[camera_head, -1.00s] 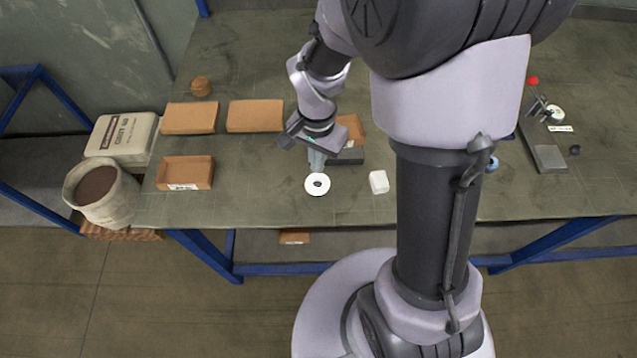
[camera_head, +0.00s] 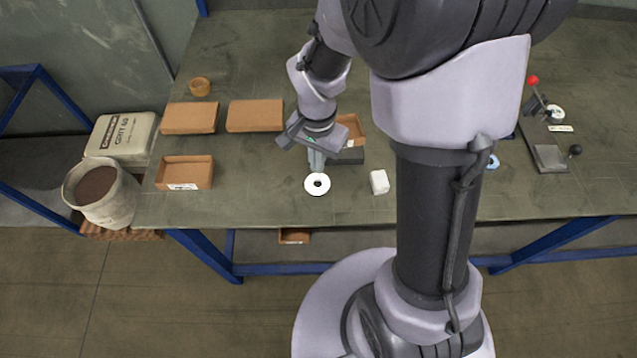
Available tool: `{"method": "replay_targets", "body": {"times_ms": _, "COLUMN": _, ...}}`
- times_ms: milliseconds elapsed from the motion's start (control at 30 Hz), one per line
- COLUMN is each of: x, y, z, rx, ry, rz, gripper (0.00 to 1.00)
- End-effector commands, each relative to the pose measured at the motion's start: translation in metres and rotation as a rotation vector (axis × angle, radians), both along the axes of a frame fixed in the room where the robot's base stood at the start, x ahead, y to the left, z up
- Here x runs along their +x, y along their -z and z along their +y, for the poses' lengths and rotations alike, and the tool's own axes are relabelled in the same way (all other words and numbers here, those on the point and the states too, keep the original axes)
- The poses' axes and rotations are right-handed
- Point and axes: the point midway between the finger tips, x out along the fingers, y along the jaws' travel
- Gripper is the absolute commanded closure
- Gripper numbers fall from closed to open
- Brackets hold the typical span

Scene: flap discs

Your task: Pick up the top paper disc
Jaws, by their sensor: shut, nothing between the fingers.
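A white paper disc (camera_head: 317,185) with a dark centre hole lies on the green-grey table, near its front edge. Whether other discs lie under it cannot be told from this view. My gripper (camera_head: 316,168) points down just behind the disc, its fingers shut and empty. The fingertips are at the disc's far edge in the picture; whether they touch it cannot be told.
A white block (camera_head: 379,182) stands right of the disc. An open cardboard box (camera_head: 184,173) and closed boxes (camera_head: 255,116) are to the left. A box and dark block are partly hidden behind my gripper. A red-knobbed lever tool (camera_head: 540,110) stands far right.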

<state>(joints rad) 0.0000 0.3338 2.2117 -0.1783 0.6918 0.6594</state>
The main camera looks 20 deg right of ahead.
Motion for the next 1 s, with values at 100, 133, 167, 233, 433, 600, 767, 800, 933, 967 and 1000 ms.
{"method": "replay_targets", "body": {"times_ms": 100, "x": 0.0, "y": 0.003, "z": 0.0, "rx": 0.0, "ry": 0.0, "rz": 0.0, "gripper": 1.0}}
{"method": "replay_targets", "body": {"times_ms": 133, "x": 0.0, "y": 0.003, "z": 0.0, "rx": 0.0, "ry": 0.0, "rz": 0.0, "gripper": 1.0}}
{"method": "replay_targets", "body": {"times_ms": 167, "x": 0.0, "y": 0.004, "z": 0.0, "rx": 0.0, "ry": 0.0, "rz": 0.0, "gripper": 1.0}}
{"method": "replay_targets", "body": {"times_ms": 233, "x": 0.0, "y": 0.005, "z": 0.0, "rx": 0.0, "ry": 0.0, "rz": 0.0, "gripper": 1.0}}
{"method": "replay_targets", "body": {"times_ms": 433, "x": 0.0, "y": 0.008, "z": 0.0, "rx": 0.0, "ry": 0.0, "rz": 0.0, "gripper": 1.0}}
{"method": "replay_targets", "body": {"times_ms": 600, "x": 0.0, "y": 0.01, "z": 0.0, "rx": 0.0, "ry": 0.0, "rz": 0.0, "gripper": 1.0}}
{"method": "replay_targets", "body": {"times_ms": 767, "x": 0.0, "y": 0.013, "z": 0.0, "rx": 0.0, "ry": 0.0, "rz": 0.0, "gripper": 1.0}}
{"method": "replay_targets", "body": {"times_ms": 800, "x": 0.0, "y": 0.013, "z": 0.0, "rx": 0.0, "ry": 0.0, "rz": 0.0, "gripper": 1.0}}
{"method": "replay_targets", "body": {"times_ms": 933, "x": 0.0, "y": 0.015, "z": 0.0, "rx": 0.0, "ry": 0.0, "rz": 0.0, "gripper": 1.0}}
{"method": "replay_targets", "body": {"times_ms": 967, "x": 0.0, "y": 0.016, "z": 0.0, "rx": 0.0, "ry": 0.0, "rz": 0.0, "gripper": 1.0}}
{"method": "replay_targets", "body": {"times_ms": 1000, "x": 0.0, "y": 0.016, "z": 0.0, "rx": 0.0, "ry": 0.0, "rz": 0.0, "gripper": 1.0}}
